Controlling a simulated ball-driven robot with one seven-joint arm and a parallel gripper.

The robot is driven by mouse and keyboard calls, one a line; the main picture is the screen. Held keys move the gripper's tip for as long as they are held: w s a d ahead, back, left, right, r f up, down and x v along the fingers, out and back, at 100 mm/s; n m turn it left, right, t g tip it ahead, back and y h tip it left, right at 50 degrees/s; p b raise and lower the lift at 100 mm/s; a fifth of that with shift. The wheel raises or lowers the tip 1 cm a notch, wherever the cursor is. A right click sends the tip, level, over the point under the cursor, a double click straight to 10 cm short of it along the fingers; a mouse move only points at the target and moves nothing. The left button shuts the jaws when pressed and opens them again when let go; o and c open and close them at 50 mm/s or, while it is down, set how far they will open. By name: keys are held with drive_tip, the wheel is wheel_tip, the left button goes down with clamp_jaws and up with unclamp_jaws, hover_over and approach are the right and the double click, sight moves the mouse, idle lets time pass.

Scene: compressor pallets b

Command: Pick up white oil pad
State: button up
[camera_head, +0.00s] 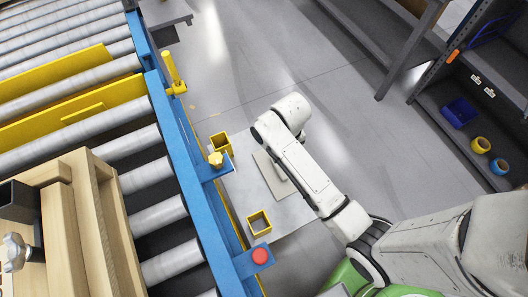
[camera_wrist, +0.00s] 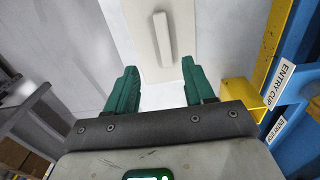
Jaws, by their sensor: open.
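A flat off-white pad (camera_wrist: 138,22) with a raised white bar (camera_wrist: 163,40) along its middle lies on a light grey surface (camera_wrist: 77,25). I take this to be the white oil pad. It also shows in the head view (camera_head: 264,167), partly hidden by my arm. My gripper (camera_wrist: 160,70) has two green fingers spread wide with nothing between them. In the wrist view the pad and its bar lie ahead of and between the fingertips; I cannot tell the height gap. My gripper is hidden in the head view.
Two yellow open square holders (camera_head: 221,143) (camera_head: 259,222) stand by the blue conveyor frame (camera_head: 192,150). In the wrist view a yellow holder (camera_wrist: 238,92) and an "ENTRY CUP" label (camera_wrist: 282,85) are close right of my gripper. Dark shelving (camera_head: 470,120) stands right; floor between is clear.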

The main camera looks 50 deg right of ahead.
approach(280, 185)
drive_tip(key=w+d+f, duration=0.1)
drive_tip(key=f, duration=0.1)
drive_tip(key=w+d+f, duration=0.1)
drive_tip(key=d+f, duration=0.1)
drive_tip(key=w+d+f, duration=0.1)
drive_tip(key=w+f, duration=0.1)
drive_tip(key=shift+d+f, duration=0.15)
drive_tip(key=shift+f, duration=0.05)
drive_tip(key=shift+c, duration=0.2)
clamp_jaws()
